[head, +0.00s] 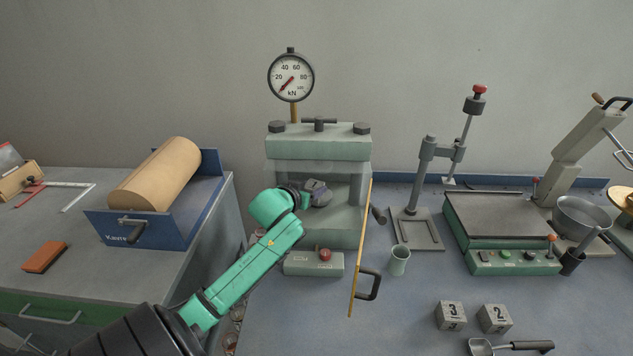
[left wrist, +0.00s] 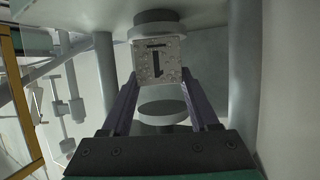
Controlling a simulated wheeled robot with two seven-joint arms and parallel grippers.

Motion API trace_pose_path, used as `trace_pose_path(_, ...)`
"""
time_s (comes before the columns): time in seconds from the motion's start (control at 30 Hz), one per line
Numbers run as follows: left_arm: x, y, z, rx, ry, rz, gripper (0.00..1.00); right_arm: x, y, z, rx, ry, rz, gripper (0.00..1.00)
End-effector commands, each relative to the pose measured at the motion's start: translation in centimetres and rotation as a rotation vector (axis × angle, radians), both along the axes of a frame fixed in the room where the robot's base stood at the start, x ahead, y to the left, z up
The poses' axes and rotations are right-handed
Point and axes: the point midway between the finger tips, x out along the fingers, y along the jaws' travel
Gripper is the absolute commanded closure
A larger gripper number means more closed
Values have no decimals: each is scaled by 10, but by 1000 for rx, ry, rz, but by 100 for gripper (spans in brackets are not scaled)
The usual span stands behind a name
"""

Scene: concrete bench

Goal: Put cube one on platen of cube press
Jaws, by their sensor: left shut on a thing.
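The cube press (head: 318,150) stands at the back of the bench, with its yellow-edged door (head: 361,250) swung open toward me. My left gripper (head: 318,190) reaches into the press opening. In the left wrist view, my left gripper (left wrist: 160,80) is shut on cube one (left wrist: 157,62), a grey concrete cube marked 1. The round platen (left wrist: 163,112) shows below and beyond the cube, with a gap between them in the picture. An upper round plate (left wrist: 157,24) is close above the cube; I cannot tell whether they touch. My right gripper is in neither view.
Cube three (head: 450,315) and cube two (head: 495,318) stand at the front right, near a scoop (head: 510,346). A control box (head: 314,263) with a red button sits before the press.

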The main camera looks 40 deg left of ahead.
Motion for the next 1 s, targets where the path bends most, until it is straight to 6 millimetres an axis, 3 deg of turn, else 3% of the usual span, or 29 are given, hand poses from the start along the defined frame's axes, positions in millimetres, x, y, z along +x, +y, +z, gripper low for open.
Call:
trace_pose_path(0.17, 34, 10, 5, 3, -4, 1, 100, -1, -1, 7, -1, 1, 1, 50)
trace_pose_path(0.23, 34, 9, 0, 1, 0, 0, 100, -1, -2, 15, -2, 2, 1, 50)
trace_pose_path(0.57, 33, 8, -9, 1, -2, -1, 100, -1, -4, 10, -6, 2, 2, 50)
trace_pose_path(0.6, 33, 8, -10, 1, 0, -1, 28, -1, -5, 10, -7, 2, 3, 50)
trace_pose_path(0.67, 33, 8, -9, 1, 0, -2, 9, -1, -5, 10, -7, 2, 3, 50)
trace_pose_path(1.0, 33, 8, -6, 2, -1, -2, 9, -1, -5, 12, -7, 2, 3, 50)
